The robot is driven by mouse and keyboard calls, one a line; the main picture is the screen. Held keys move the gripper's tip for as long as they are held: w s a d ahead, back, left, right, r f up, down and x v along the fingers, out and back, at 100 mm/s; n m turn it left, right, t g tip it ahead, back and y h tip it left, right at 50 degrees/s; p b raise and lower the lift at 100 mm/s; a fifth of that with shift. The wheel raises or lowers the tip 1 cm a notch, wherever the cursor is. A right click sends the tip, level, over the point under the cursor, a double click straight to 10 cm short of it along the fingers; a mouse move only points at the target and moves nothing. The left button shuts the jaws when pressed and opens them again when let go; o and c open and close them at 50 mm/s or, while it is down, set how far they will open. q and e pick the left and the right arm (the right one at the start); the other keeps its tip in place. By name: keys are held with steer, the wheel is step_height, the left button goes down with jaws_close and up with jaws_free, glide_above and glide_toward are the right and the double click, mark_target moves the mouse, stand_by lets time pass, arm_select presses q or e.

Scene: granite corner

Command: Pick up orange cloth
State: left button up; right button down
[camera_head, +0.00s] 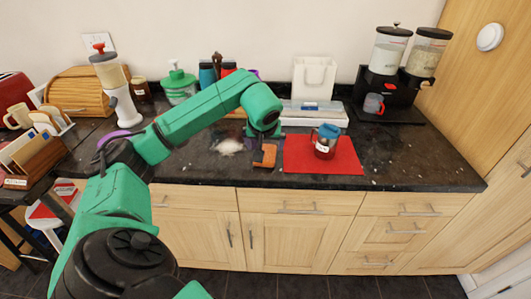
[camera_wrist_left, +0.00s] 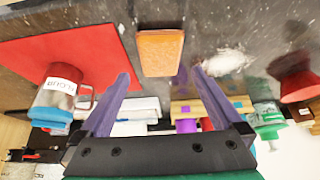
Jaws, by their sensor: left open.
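The orange cloth (camera_head: 268,155) lies on the dark granite counter near its front edge, just left of the red mat (camera_head: 343,157). It looks like a small folded block. In the left wrist view the cloth (camera_wrist_left: 160,52) sits ahead of the purple fingertips, roughly centred between them. My left gripper (camera_head: 266,139) is just behind and above the cloth in the head view. It is open and empty, with its fingers (camera_wrist_left: 160,75) spread apart. My right gripper is in neither view.
A blue-lidded labelled mug (camera_head: 326,143) stands on the red mat. A white powder pile (camera_head: 228,146) lies left of the cloth. The front right counter is mostly clear.

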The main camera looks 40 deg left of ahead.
mark_target(266, 153)
arm_select(q)
steer(key=p+x, duration=0.2)
steer(key=x, duration=0.4)
steer(key=shift+w+a+r, duration=0.1)
steer(key=shift+w, duration=0.05)
steer(key=shift+w+f, duration=0.1)
steer(key=shift+f, duration=0.15)
steer(key=shift+a+f, duration=0.15)
steer(key=shift+a, duration=0.05)
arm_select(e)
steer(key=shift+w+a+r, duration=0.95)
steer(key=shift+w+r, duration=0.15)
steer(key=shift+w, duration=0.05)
arm_select(q)
steer(key=shift+f, duration=0.2)
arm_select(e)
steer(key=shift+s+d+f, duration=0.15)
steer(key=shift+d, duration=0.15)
